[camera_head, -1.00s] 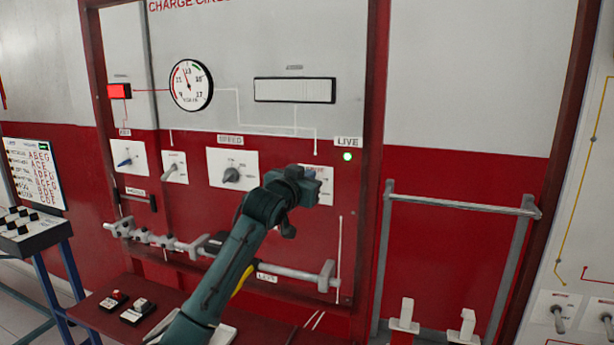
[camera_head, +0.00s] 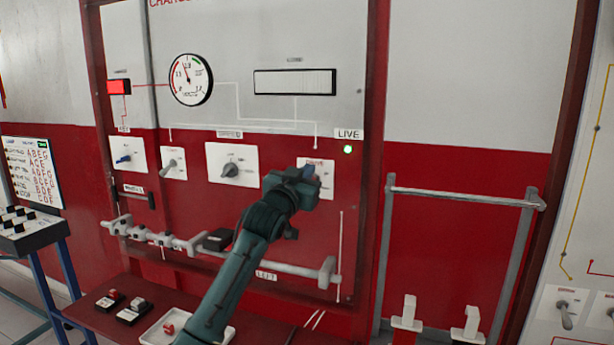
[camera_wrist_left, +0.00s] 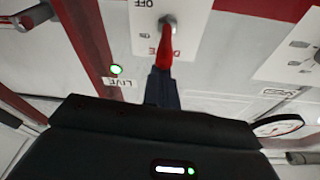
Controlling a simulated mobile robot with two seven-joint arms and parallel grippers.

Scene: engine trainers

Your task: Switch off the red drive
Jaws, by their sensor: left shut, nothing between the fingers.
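The drive switch plate (camera_head: 328,185), white with red lettering, sits at the right of the red panel below the LIVE label. My left gripper (camera_head: 309,178) is in front of it and hides most of it. In the wrist view, the picture is upside down and the red switch lever (camera_wrist_left: 165,44) stands out from the plate, with OFF printed at its pivot end. My left gripper (camera_wrist_left: 161,88) is shut and empty, its tips at the lever's free end; I cannot tell whether they touch. The LIVE lamp (camera_head: 348,150) glows green. The right gripper is out of view.
A rotary knob plate (camera_head: 231,164) and other switch plates lie left of the drive plate. A grey rail (camera_head: 290,269) runs below. A round gauge (camera_head: 190,80) is above. A grey frame (camera_head: 460,197) stands to the right. A tray (camera_head: 154,334) sits on the red ledge.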

